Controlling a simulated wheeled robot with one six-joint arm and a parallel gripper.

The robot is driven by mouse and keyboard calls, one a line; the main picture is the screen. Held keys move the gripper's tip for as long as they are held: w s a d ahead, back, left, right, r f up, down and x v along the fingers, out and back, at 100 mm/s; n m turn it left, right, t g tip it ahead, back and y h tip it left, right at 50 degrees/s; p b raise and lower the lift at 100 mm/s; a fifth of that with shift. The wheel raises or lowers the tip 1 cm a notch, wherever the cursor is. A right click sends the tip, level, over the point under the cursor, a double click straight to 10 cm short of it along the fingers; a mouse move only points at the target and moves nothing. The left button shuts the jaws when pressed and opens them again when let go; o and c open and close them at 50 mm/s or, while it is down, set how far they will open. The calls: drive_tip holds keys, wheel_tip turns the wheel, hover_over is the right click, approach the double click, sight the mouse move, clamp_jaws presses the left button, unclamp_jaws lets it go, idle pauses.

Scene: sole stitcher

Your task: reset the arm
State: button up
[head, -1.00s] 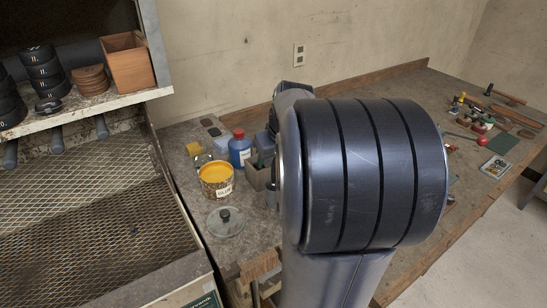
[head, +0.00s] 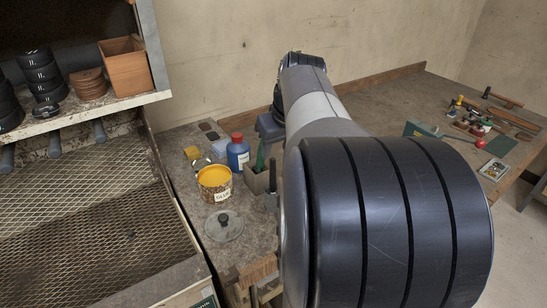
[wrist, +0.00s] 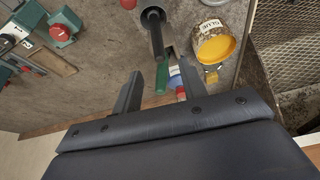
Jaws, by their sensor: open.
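My gripper (wrist: 160,78) is open in the wrist view, its two dark fingers apart with nothing held between them. Past the fingers, the view shows a green handle (wrist: 162,82) and part of the blue bottle with a red cap (wrist: 175,78) on the bench below. In the head view my arm rises large in front of the bench, its thick dark joint at lower right and its pale forearm reaching back toward the wall. The fingers cannot be made out in the head view.
The workbench (head: 385,105) holds a glue can (head: 222,196), a blue bottle (head: 238,155), a grey tool holder (head: 256,180) and a glass lid (head: 224,226). Hand tools (head: 500,122) lie at right. A shelf (head: 85,112) stands left with black rolls and a wooden box (head: 126,68).

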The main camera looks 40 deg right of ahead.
sight(271, 162)
drive_tip(key=v, duration=0.3)
drive_tip(key=shift+s+r, duration=0.15)
drive_tip(key=shift+r, duration=0.2)
drive_tip(key=shift+f, duration=0.1)
drive_tip(key=x, duration=1)
drive_tip(key=shift+f+p, duration=0.35)
drive_tip(key=shift+f, duration=0.05)
drive_tip(key=shift+w+r+p, duration=0.25)
drive_tip(key=shift+r+p, duration=0.25)
drive_tip(key=shift+r, duration=0.3)
drive_tip(key=shift+s+r+p, duration=0.1)
drive_tip(key=shift+r+p, duration=0.25)
drive_tip(key=shift+r, duration=0.2)
drive_tip(key=shift+f, duration=0.1)
